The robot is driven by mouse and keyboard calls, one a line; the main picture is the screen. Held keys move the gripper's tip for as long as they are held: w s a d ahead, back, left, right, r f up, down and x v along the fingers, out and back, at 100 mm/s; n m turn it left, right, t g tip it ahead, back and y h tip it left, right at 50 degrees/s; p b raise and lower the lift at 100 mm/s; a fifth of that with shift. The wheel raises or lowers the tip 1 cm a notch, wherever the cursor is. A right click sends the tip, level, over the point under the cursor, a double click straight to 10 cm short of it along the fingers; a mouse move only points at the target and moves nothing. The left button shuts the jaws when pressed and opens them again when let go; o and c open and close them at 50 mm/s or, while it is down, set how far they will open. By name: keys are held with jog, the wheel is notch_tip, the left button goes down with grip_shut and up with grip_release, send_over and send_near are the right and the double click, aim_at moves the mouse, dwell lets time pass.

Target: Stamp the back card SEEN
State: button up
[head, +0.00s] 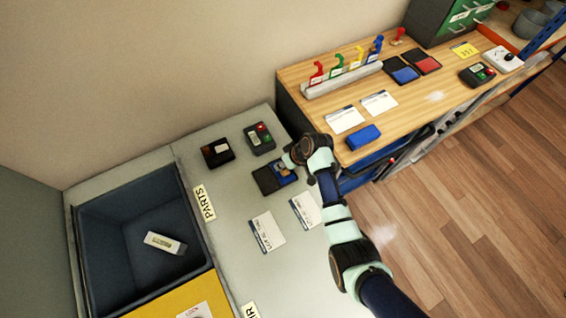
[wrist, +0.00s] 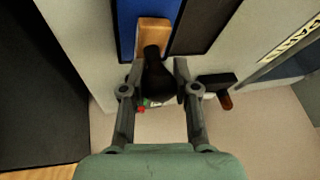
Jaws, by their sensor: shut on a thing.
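My gripper (head: 287,163) is at the grey table's right side, over the open ink pad (head: 264,184) with its blue face. In the wrist view my gripper (wrist: 155,75) is shut on the dark handle of a stamp (wrist: 153,38) with a wooden base. The base overlaps the blue pad (wrist: 129,22); I cannot tell whether it touches it. Two white printed cards lie on the grey table in front of the pad: one to the left (head: 267,232), one to the right and slightly farther back (head: 306,209). I make out no stamp mark on either.
A dark bin (head: 130,264) holding a small white box stands at left. A black box (head: 217,152) and a device with buttons (head: 260,138) sit behind the pad. A wooden bench (head: 425,108) at right holds a rack of coloured hooks, more pads, cards and a blue block (head: 363,137).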

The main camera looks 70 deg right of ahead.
jog(key=shift+f, duration=0.6)
dwell(1.3)
notch_tip(320, 180, up, 7)
jog(key=p, duration=0.6)
jog(key=shift+r+p, duration=0.15)
jog(key=shift+p, duration=0.25)
